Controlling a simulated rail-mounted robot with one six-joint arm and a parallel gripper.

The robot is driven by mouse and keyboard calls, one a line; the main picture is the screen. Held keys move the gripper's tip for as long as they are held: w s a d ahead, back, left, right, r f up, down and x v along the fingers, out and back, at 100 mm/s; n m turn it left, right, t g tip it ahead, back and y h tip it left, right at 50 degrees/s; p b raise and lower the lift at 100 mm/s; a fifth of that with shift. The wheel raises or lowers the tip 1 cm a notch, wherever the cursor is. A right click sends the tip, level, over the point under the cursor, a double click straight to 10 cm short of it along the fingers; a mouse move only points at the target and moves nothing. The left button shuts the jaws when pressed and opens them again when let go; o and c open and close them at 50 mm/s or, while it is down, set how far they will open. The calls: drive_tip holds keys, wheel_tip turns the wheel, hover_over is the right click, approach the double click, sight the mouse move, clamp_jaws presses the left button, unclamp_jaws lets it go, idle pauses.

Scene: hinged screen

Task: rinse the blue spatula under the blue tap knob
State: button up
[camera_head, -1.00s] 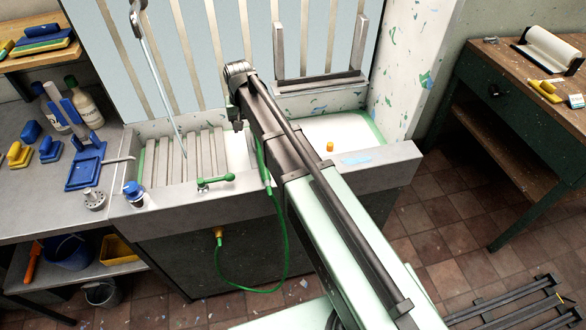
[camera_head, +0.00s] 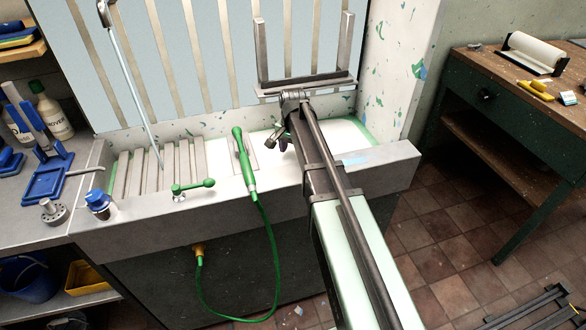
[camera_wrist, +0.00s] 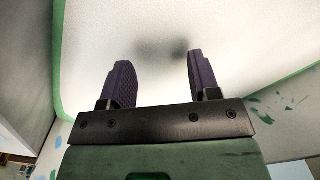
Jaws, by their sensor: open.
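The blue tap knob (camera_head: 98,199) sits on the front left rim of the sink (camera_head: 130,232). A silver spout (camera_head: 106,14) at upper left has a thin pale rod or stream slanting down from it to the slatted rack (camera_head: 150,168). I cannot make out a blue spatula for certain; blue tools (camera_head: 45,178) stand on the counter at far left. My gripper (camera_wrist: 159,60) is open, with nothing between its purple fingers, above the white basin floor (camera_wrist: 222,25). In the head view it is mostly hidden by my arm, over the sink's right part.
A green-handled wand (camera_head: 243,158) with a green hose lies across the sink left of my arm. A green lever (camera_head: 193,187) is on the front rim. A grey U-shaped frame (camera_head: 305,75) stands behind. A wooden-topped table (camera_head: 505,75) is at right.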

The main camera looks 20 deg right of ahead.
sight(293, 160)
wheel_tip(293, 160, down, 5)
drive_tip(key=b, duration=0.4)
drive_tip(key=shift+r, duration=0.2)
clamp_jaws()
